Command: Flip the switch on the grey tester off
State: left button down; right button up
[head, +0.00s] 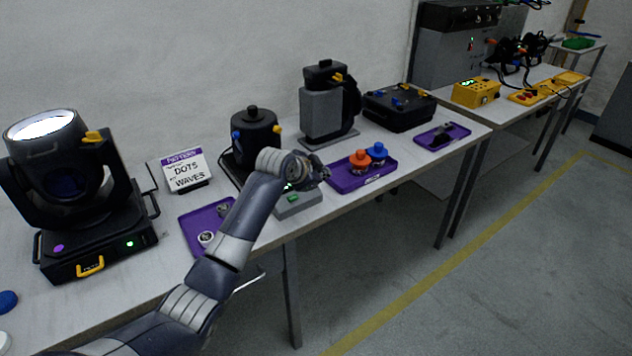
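The grey tester (299,205) is a small grey box near the front edge of the table, with a small green patch on it. My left arm comes in from the lower left, and my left gripper (316,172) is just above the tester's far side. The gripper and wrist cover part of the tester's top, and I cannot make out its switch. The fingers are small and dark here, so I cannot tell whether they are open or shut, or whether they touch the tester. My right gripper is not in view.
A purple tray (348,185) with orange and blue knobs lies right of the tester. Another purple tray (190,222) lies left. Black lamps stand behind and at left. A yellow box (476,93) is on the farther table. The floor at right is clear.

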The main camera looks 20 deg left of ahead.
pick_arm(q)
jog(key=f, duration=0.1)
jog(key=w+a+f, duration=0.1)
jog(key=f, duration=0.1)
jog(key=shift+w+a+f, duration=0.2)
jog(key=shift+a+f, duration=0.1)
jog(key=shift+f, duration=0.05)
jog(key=shift+f, duration=0.6)
jog(key=shift+r+t, duration=0.2)
jog(key=shift+t, duration=0.1)
jog(key=shift+a+r, duration=0.1)
jog(key=shift+r+p, duration=0.7)
jog(key=shift+p, duration=0.2)
jog(key=shift+w, duration=0.1)
